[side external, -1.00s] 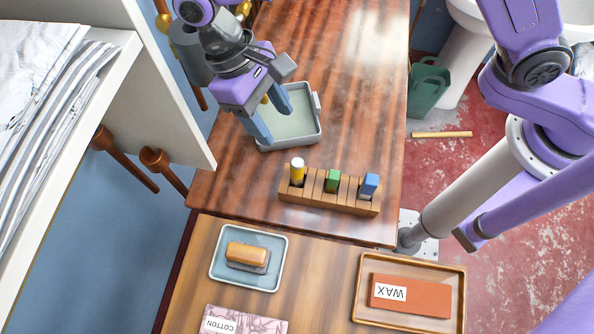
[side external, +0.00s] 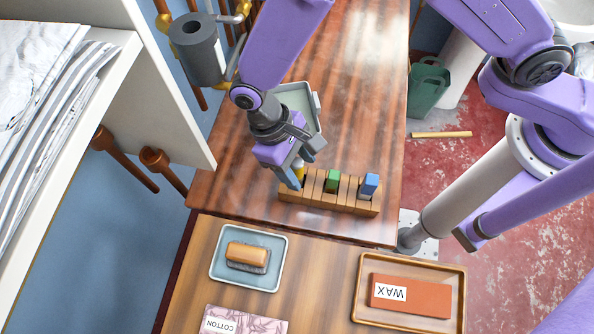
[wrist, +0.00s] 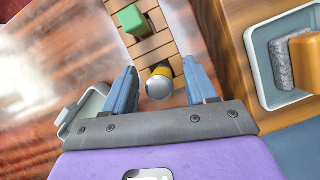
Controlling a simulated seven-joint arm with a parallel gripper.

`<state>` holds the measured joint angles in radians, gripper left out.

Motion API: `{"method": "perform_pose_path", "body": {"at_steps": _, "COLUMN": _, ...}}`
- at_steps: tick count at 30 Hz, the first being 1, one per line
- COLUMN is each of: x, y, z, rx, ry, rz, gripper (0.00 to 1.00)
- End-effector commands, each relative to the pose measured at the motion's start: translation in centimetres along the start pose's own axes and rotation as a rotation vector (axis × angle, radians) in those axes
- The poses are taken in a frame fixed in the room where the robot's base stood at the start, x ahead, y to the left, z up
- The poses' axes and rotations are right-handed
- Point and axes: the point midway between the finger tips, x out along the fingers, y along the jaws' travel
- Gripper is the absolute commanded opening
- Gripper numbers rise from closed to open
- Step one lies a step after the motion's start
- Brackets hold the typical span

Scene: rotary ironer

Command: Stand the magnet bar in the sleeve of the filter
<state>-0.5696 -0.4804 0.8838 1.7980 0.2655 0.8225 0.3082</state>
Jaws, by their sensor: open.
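A yellow cylinder with a silver-grey end, which looks like the magnet bar (wrist: 158,85), stands in the left slot of a wooden rack (side external: 345,203). In the side view my gripper hides most of this bar (side external: 299,170). My gripper (side external: 301,166) is open at the rack's left end. In the wrist view its fingers (wrist: 160,74) are on either side of the bar, with gaps visible. A grey upright cylinder with a dark opening on top, apparently the filter (side external: 203,60), is at the back left by brass-coloured pipes.
A green block (side external: 333,181) and a blue block (side external: 369,186) stand in the same rack. A pale tray (side external: 318,112) lies behind my gripper. In front are a blue tray (side external: 218,277) with a brush and a wooden tray (side external: 459,300) with a wax block.

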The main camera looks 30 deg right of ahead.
Motion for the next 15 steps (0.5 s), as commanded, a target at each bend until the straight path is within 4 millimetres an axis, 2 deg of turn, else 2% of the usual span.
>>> {"method": "perform_pose_path", "body": {"at_steps": 4, "x": 1.18, "y": 0.05, "z": 0.04, "rx": 0.0, "ry": -0.001, "rz": 0.001, "gripper": 0.57}}
{"method": "perform_pose_path", "body": {"at_steps": 11, "x": 1.25, "y": 0.03, "z": 0.0, "rx": 0.0, "ry": 0.001, "rz": 0.0, "gripper": 0.57}}
{"method": "perform_pose_path", "body": {"at_steps": 14, "x": 1.23, "y": 0.03, "z": 0.0, "rx": 0.0, "ry": 0.001, "rz": 0.0, "gripper": 0.27}}
{"method": "perform_pose_path", "body": {"at_steps": 15, "x": 1.23, "y": 0.03, "z": 0.0, "rx": 0.0, "ry": 0.001, "rz": 0.0, "gripper": 0.14}}
